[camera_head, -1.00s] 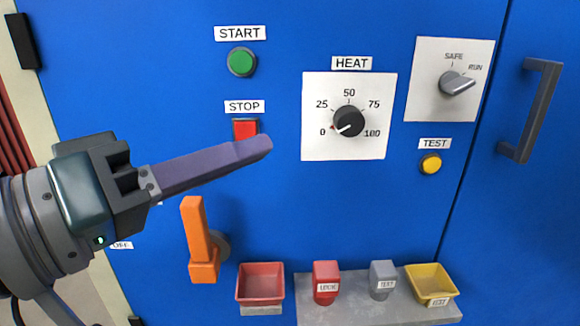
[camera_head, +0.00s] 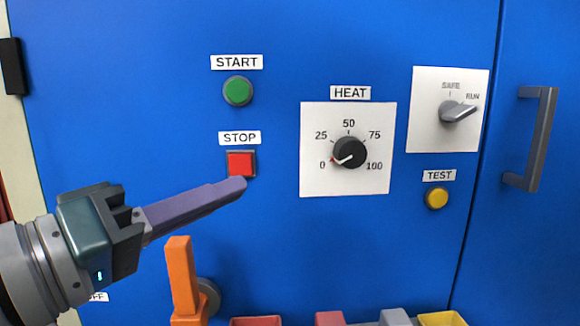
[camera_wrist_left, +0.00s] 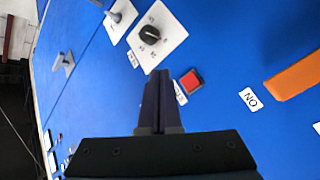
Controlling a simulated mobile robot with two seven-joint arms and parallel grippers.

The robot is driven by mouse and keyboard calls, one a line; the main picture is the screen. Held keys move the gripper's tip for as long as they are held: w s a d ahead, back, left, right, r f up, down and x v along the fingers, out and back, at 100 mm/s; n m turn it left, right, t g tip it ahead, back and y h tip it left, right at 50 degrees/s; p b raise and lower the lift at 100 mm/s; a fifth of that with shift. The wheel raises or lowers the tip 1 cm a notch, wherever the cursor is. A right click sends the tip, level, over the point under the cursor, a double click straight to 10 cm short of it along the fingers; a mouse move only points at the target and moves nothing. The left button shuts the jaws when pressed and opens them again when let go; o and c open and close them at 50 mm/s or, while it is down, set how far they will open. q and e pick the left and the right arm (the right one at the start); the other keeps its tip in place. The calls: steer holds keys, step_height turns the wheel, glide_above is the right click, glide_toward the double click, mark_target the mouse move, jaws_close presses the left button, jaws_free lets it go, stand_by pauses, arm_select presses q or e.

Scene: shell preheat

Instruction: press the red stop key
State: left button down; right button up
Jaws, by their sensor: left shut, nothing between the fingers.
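The red stop key (camera_head: 241,163) is a square red button in a dark frame on the blue panel, under the STOP label (camera_head: 239,138). My left gripper (camera_head: 240,186) is shut and empty. Its fingertips show just below the key in the head view, in front of the panel; whether they touch it I cannot tell. In the left wrist view the key (camera_wrist_left: 190,82) lies to the right of the shut fingers (camera_wrist_left: 158,78), with a visible offset. My right gripper is not in view.
A green START button (camera_head: 237,91) is above. A HEAT dial (camera_head: 349,153), a SAFE/RUN switch (camera_head: 459,111) and a yellow TEST button (camera_head: 436,198) are to the right. An orange lever (camera_head: 181,275) stands below the left fingers. Small bins line the bottom edge.

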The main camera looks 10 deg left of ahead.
mark_target(251, 163)
arm_select(q)
steer(key=shift+w+a+b, duration=0.3)
steer(key=shift+w+b, duration=0.05)
steer(key=shift+w, duration=0.75)
steer(key=shift+w+a+b, duration=0.35)
steer(key=shift+w+b, duration=0.05)
steer(key=shift+w, duration=0.65)
steer(key=shift+w+a+b, duration=0.3)
steer(key=shift+w+b, duration=0.05)
steer(key=shift+w, duration=0.75)
steer(key=shift+w+a+b, duration=0.1)
steer(key=shift+w+b, duration=0.25)
steer(key=shift+w, duration=0.05)
steer(key=shift+w+a+b, duration=0.1)
steer(key=shift+w+b, duration=0.2)
steer(key=shift+w, duration=0.1)
steer(key=shift+s, duration=0.1)
steer(key=shift+s+d+p, duration=0.2)
steer(key=shift+s+p, duration=0.25)
steer(key=shift+s, duration=0.25)
steer(key=shift+s, duration=0.1)
